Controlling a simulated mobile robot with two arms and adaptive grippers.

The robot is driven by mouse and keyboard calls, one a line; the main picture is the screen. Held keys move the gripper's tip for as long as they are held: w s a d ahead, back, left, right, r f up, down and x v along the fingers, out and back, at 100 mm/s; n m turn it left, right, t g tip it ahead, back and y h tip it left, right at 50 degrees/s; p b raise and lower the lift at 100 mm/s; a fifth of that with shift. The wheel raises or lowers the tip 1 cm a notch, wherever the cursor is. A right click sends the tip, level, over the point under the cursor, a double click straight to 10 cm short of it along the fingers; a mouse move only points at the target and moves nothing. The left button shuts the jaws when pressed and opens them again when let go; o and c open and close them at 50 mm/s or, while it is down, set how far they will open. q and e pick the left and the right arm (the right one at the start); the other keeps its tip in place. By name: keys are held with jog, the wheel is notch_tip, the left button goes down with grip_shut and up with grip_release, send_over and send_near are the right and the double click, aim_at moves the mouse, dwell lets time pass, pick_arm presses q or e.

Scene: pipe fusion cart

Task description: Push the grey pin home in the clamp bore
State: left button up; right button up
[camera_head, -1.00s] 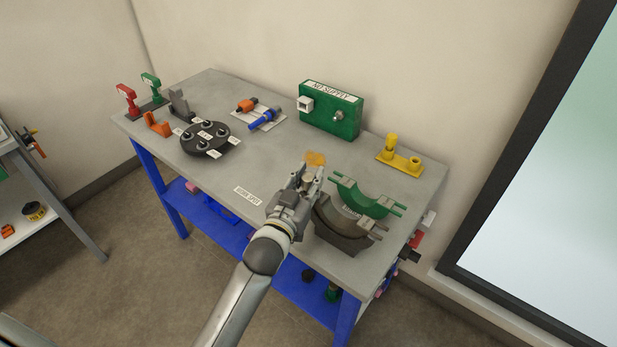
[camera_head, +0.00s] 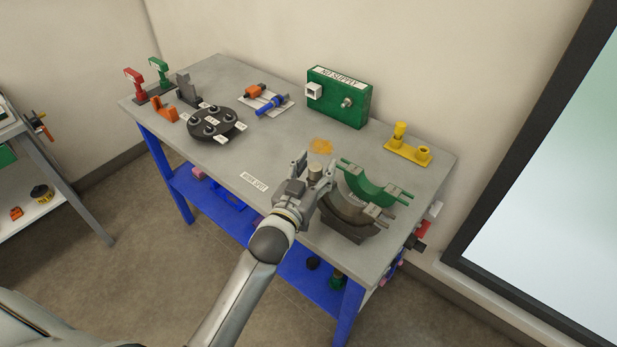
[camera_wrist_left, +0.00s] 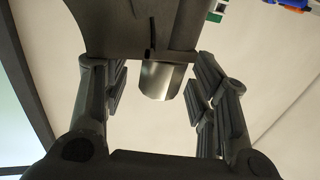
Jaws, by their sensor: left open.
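The grey pin (camera_head: 316,172) shows as a short metal cylinder at the left side of the dark clamp (camera_head: 351,231). In the left wrist view the pin (camera_wrist_left: 161,80) sticks out of the dark clamp block (camera_wrist_left: 140,28). How deep it sits in the bore is hidden. My left gripper (camera_head: 315,165) is open, with one finger on each side of the pin. The left wrist view shows gaps between the gripper's fingers (camera_wrist_left: 160,88) and the pin. My right gripper is not in view.
A green half-ring clamp (camera_head: 372,190) sits behind the dark one. A green box (camera_head: 340,97) and a yellow stand (camera_head: 408,150) are at the back. A black round plate (camera_head: 215,124) stands farther left. The tabletop (camera_head: 285,150) around the orange patch is clear.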

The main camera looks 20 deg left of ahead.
pick_arm(q)
jog(key=s+a, duration=0.1)
jog(key=s, duration=1)
jog(key=shift+s, duration=0.4)
jog(key=s+a+f+m+g+y, duration=0.1)
jog(key=s+f+g, duration=0.55)
jog(key=s, duration=0.35)
jog(key=s+a+f+g, duration=0.1)
jog(key=s+f+g, duration=0.5)
jog(key=s+g, duration=0.3)
jog(key=s+f, duration=0.3)
jog(key=f, duration=2.3)
jog(key=s+a+f+g, duration=0.1)
jog(key=s+a+f, duration=0.2)
jog(key=s+f, duration=1.3)
jog(key=shift+s+a+f+y, duration=0.15)
jog(key=shift+s+f+y, duration=0.15)
jog(key=shift+s+f, duration=0.15)
